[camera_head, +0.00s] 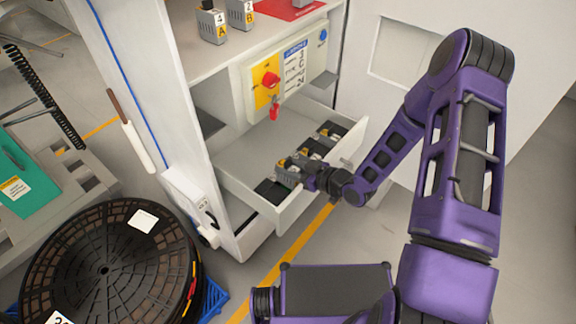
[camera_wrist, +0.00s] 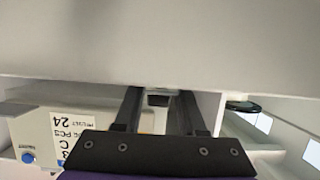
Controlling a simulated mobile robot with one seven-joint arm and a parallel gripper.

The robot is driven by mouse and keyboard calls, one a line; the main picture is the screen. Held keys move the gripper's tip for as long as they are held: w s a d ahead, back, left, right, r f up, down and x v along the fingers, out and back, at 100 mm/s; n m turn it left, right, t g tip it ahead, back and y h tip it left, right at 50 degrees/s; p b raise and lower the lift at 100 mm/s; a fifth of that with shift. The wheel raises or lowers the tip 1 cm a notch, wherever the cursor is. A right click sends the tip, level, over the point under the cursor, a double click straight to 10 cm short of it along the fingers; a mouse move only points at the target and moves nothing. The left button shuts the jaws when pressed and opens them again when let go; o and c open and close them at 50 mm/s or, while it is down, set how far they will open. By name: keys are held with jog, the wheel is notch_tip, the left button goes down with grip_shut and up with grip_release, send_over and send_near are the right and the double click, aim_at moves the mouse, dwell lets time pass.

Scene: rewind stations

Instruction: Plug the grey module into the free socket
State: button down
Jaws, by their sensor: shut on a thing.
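My gripper (camera_head: 300,165) is over the open drawer, shut on a small grey module (camera_head: 287,175) with a yellow patch. In the wrist view a grey piece (camera_wrist: 158,99) sits between the two dark fingers (camera_wrist: 159,112). The drawer (camera_head: 247,150) holds a row of black slotted blocks; the nearest block (camera_head: 271,191) looks empty. Other blocks (camera_head: 333,130) farther back hold pieces with yellow marks. Two grey modules stand on the shelf above, one marked 4 A (camera_head: 211,27) and one marked 2 B (camera_head: 240,14). I cannot make out a free socket on the shelf.
A panel with a red rotary switch (camera_head: 270,79) and a hanging red tag (camera_head: 274,108) is above the drawer. The white cabinet side (camera_head: 135,60) stands left. A large black reel (camera_head: 105,268) is at lower left. Floor in front of the drawer is clear.

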jog(key=shift+f, duration=1.1)
jog(key=shift+c, duration=2.1)
grip_release()
jog(key=p+v, duration=0.2)
jog(key=v, duration=1.5)
jog(key=shift+s+d, duration=0.1)
jog(key=shift+s, duration=0.05)
